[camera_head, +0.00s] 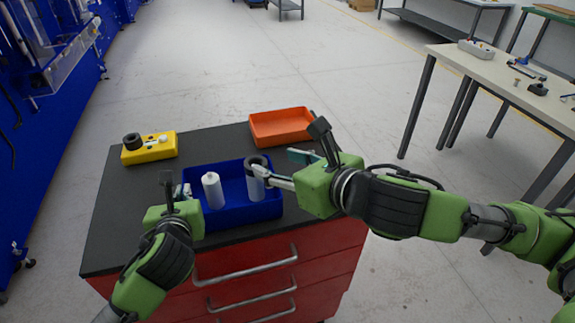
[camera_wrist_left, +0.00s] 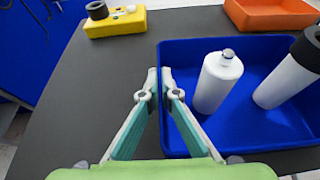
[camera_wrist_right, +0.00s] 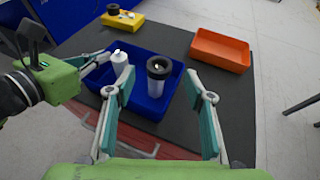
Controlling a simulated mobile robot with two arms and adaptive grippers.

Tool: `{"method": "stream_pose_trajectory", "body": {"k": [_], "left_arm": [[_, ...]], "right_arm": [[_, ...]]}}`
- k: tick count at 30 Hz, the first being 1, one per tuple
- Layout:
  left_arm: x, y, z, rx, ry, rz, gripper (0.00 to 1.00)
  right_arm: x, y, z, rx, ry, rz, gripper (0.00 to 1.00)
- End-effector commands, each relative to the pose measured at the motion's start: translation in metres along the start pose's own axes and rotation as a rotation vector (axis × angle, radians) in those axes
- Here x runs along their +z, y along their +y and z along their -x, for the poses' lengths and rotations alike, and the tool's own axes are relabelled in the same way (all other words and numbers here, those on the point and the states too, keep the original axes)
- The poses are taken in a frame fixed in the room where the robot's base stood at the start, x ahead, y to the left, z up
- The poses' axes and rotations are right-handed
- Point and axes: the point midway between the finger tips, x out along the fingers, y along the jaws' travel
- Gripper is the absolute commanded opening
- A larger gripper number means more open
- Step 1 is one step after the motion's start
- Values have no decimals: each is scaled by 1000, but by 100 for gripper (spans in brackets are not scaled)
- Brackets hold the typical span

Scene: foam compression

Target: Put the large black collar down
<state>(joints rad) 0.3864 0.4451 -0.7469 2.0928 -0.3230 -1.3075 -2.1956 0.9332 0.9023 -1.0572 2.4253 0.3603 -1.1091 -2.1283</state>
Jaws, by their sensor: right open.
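The large black collar (camera_head: 257,161) sits on top of the right-hand white cylinder (camera_head: 256,187), which stands in the blue tray (camera_head: 233,216). A white bottle (camera_wrist_left: 219,83) stands beside the cylinder in the tray. My left gripper (camera_wrist_left: 160,80) is empty at the tray's left side, its fingertips a narrow gap apart.
A yellow block (camera_head: 158,150) with another black ring (camera_head: 132,141) and small parts lies at the back left. An orange tray (camera_head: 281,126) is at the back right. The dark cabinet top (camera_head: 125,215) is bare at the left. A white table (camera_head: 500,75) stands apart.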

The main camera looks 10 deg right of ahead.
Motion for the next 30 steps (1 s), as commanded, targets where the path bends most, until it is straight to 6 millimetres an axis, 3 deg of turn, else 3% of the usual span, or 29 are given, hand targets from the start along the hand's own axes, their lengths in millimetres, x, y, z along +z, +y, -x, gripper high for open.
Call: {"method": "stream_pose_trajectory", "body": {"k": [6,18,21,30], "left_arm": [[0,0,0,-1,0,0,0],[0,0,0,-1,0,0,0],[0,0,0,-1,0,0,24],[0,0,0,0,0,0,24]], "right_arm": [[1,0,22,-1,-2,1,49],[1,0,25,0,-1,0,49],[1,0,24,0,-1,0,49],[0,0,24,0,-1,0,49]]}}
